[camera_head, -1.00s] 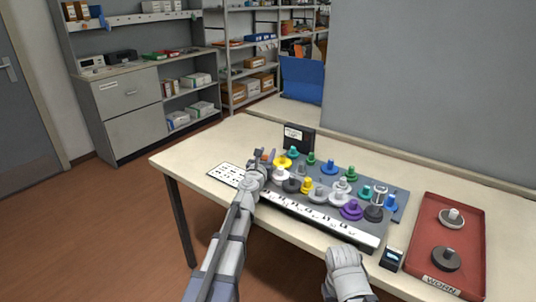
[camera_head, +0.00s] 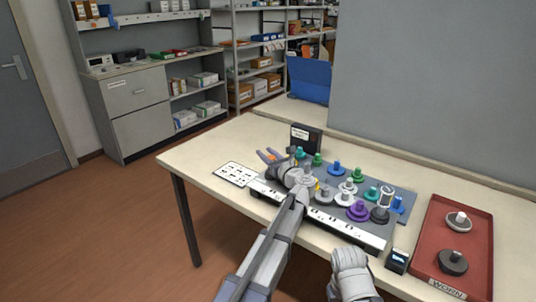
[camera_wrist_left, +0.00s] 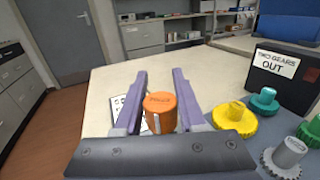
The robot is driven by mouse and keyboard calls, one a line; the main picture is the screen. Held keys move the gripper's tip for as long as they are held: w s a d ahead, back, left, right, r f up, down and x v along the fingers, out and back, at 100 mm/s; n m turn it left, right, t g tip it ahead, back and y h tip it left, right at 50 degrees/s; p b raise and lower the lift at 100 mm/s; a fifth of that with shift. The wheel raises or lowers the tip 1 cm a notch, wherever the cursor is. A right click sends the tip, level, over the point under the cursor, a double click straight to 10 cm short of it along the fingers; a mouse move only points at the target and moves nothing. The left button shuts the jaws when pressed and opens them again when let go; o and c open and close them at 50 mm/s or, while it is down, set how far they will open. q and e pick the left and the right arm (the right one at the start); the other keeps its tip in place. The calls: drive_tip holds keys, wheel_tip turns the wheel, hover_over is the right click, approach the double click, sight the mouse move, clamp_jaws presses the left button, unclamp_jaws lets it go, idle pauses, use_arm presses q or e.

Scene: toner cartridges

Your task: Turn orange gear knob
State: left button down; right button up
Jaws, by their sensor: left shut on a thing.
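The orange knob (camera_wrist_left: 162,113) is a short cylinder with faint writing on top. It sits between the two purple fingers of my left gripper (camera_wrist_left: 158,95) in the left wrist view. My left gripper (camera_head: 267,156) is shut on it, over the left end of the grey gear board (camera_head: 330,188) in the head view. Only a little orange shows there. Whether the knob still touches a surface below is hidden. My right arm's pale end (camera_head: 350,272) is at the bottom edge of the head view; its fingertips do not show.
Several coloured gears, including a yellow gear (camera_wrist_left: 235,118), stand on the board right of the knob. A black box (camera_head: 306,138) marked "TWO GEARS OUT" stands behind. A red tray (camera_head: 436,225) with two gears is at the right. A printed card (camera_head: 236,174) lies left.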

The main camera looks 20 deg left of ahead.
sight(274, 159)
use_arm(q)
drive_tip(key=shift+a+n+g+y, duration=0.1)
drive_tip(key=shift+n+g+y, duration=0.4)
drive_tip(key=shift+g, duration=0.1)
drive_tip(key=c, duration=0.5)
unclamp_jaws()
drive_tip(key=shift+s, duration=0.1)
drive_tip(key=shift+v, duration=3.9)
